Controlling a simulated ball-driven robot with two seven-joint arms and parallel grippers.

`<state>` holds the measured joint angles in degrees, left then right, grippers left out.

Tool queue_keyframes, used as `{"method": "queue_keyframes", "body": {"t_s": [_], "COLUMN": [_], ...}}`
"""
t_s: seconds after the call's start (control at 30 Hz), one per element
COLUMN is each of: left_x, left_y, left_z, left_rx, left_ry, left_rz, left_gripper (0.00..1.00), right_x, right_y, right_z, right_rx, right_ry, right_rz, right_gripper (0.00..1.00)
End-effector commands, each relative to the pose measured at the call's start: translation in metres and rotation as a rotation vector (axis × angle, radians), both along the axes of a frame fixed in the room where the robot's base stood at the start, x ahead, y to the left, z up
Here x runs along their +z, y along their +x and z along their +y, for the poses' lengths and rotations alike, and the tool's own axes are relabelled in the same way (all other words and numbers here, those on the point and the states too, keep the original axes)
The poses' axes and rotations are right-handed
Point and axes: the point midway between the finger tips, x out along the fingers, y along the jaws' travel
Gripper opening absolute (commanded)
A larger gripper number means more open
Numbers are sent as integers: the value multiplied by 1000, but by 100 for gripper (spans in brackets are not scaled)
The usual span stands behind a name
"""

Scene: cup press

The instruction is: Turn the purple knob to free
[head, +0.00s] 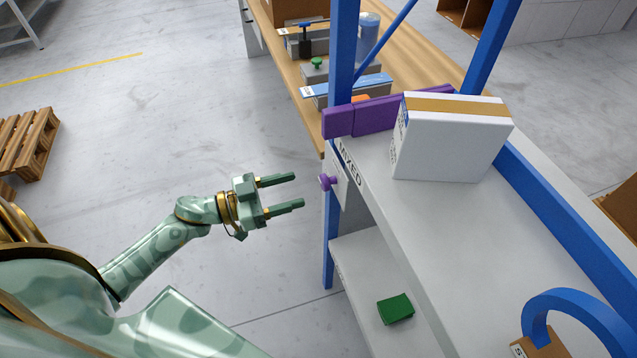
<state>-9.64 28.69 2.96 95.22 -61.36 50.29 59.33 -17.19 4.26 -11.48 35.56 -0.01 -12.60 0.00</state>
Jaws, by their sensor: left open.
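The purple knob (326,182) sticks out from a small plate (340,185) on the end of the shelf unit, just below the top shelf's edge. My left gripper (298,191) is open and empty. Its two fingers point right toward the knob, one above the other in the picture, and look apart from it with a small gap. The knob's exact turn position is too small to read. My right gripper is not in the head view.
The top shelf (430,240) carries a white box (452,140) and purple pieces (372,117). A green block (395,308) lies on the lower shelf. A blue upright (328,245) stands beside the knob.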

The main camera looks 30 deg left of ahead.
Motion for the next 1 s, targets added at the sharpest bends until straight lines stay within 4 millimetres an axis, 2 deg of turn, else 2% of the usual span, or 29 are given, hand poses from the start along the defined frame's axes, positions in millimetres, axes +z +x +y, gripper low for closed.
{"method": "queue_keyframes", "body": {"t_s": [0.1, 0.3, 0.7, 0.77, 0.87, 1.0], "left_x": [-1, -1, 0, 0, 0, 0], "left_y": [22, 44, 51, 51, 51, 51], "left_z": [-19, -39, -46, -46, -46, -46], "left_rx": [-1, 0, 0, 0, 0, 0], "left_ry": [-1, 0, 1, 1, 1, 1], "left_rz": [-3, 0, 1, 1, 1, 0], "left_gripper": [56, 56, 56, 42, 14, 13], "right_x": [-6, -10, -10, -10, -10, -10], "right_y": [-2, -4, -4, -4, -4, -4], "right_z": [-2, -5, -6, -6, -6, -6], "right_rx": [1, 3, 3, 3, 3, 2], "right_ry": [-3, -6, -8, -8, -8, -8], "right_rz": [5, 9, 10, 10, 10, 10], "right_gripper": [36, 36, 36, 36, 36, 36]}}
